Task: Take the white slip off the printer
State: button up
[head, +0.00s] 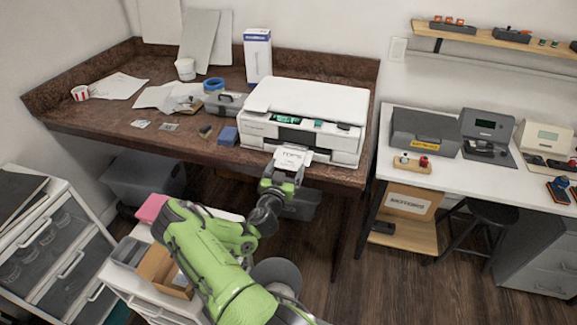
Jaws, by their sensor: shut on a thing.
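The white printer (305,110) stands at the right end of the brown desk. Its front slot is open and shows a dark green inside. A small white slip (293,156) with dark print sticks out at the printer's front, over the desk's front edge. My gripper (284,172) is at the slip's near end and is shut on it. The slip's far end meets the printer's front; I cannot tell whether it is still attached there. My green arm comes up from the bottom of the head view.
A grey device (225,103), a blue block (228,136) and a blue tape roll (214,84) lie left of the printer. A tall white box (257,56) stands behind. A white bench (455,170) is at right. A low white cabinet stands below my arm.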

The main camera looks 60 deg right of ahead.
notch_tip(320, 180, up, 7)
jog(key=w+a, duration=0.5)
jog(key=a, duration=0.3)
jog(key=w+a+b, duration=0.1)
jog(key=w+a, duration=0.4)
jog(key=a, duration=0.4)
jog(key=shift+f, duration=0.25)
jog(key=shift+a, duration=0.1)
